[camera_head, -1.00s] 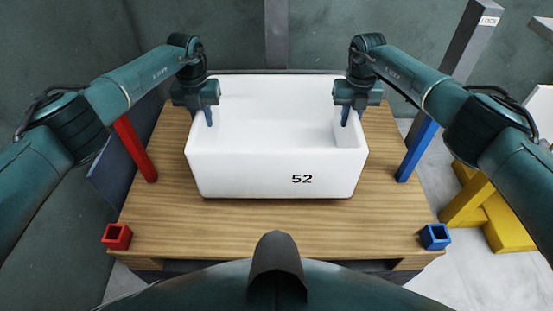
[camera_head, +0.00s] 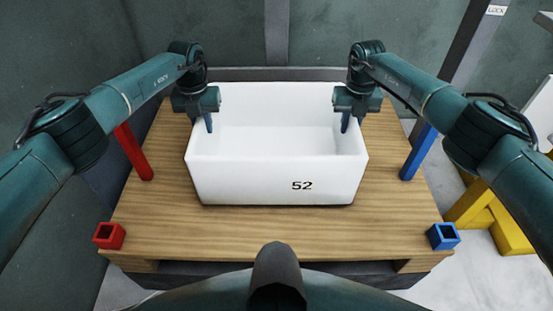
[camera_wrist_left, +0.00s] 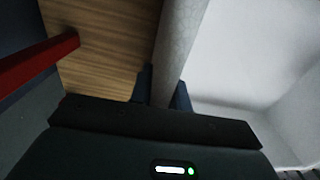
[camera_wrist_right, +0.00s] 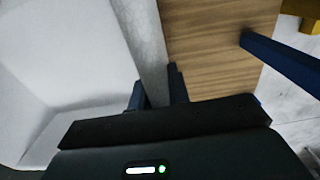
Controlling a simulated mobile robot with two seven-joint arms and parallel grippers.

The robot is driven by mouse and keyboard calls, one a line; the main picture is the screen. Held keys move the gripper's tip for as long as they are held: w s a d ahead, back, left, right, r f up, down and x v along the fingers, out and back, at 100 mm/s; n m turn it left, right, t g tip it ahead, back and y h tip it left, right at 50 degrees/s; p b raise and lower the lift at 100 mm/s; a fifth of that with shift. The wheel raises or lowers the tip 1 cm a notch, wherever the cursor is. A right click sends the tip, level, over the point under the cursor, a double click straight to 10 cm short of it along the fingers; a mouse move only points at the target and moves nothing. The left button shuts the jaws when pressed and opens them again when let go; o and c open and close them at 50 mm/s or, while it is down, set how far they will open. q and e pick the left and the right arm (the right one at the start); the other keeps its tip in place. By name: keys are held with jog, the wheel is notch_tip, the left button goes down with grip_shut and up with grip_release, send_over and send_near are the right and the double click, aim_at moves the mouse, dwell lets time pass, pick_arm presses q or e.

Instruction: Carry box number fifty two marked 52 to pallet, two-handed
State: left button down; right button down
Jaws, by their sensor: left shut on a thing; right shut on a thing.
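The white open box marked 52 (camera_head: 250,180) is upright and level over the wooden pallet (camera_head: 160,225); its number faces me at the front right. It looks empty. My left gripper (camera_head: 207,123) is shut on its left wall, which shows between the fingers in the left wrist view (camera_wrist_left: 163,90). My right gripper (camera_head: 346,123) is shut on its right wall, likewise between the fingers in the right wrist view (camera_wrist_right: 157,88). The box's underside is hidden, and I cannot tell whether it touches the boards.
Red (camera_head: 133,152) and blue (camera_head: 419,152) posts stand at the pallet's sides. A red socket (camera_head: 109,236) and a blue socket (camera_head: 443,236) mark its front corners. A yellow structure (camera_head: 488,215) is at right. Bare boards surround the box; a dark wall is behind.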

pick_arm(q)
jog(key=c, duration=1.8)
grip_release()
jog(key=shift+f, duration=0.4)
pick_arm(e)
jog(key=c, duration=1.8)
grip_release()
jog(key=shift+f, duration=0.4)
pick_arm(q)
jog(key=shift+o, duration=0.8)
jog(key=shift+r, duration=0.1)
pick_arm(e)
jog(key=shift+o, duration=0.8)
jog(key=shift+r, duration=0.1)
pick_arm(q)
jog(key=o, duration=0.3)
pick_arm(e)
jog(key=o, duration=0.3)
pick_arm(q)
jog(key=shift+r, duration=0.1)
notch_tip(320, 180, up, 11)
jog(key=shift+f, duration=0.1)
jog(key=shift+r, duration=0.5)
pick_arm(e)
jog(key=shift+r, duration=0.15)
notch_tip(320, 180, up, 12)
jog(key=shift+f, duration=0.1)
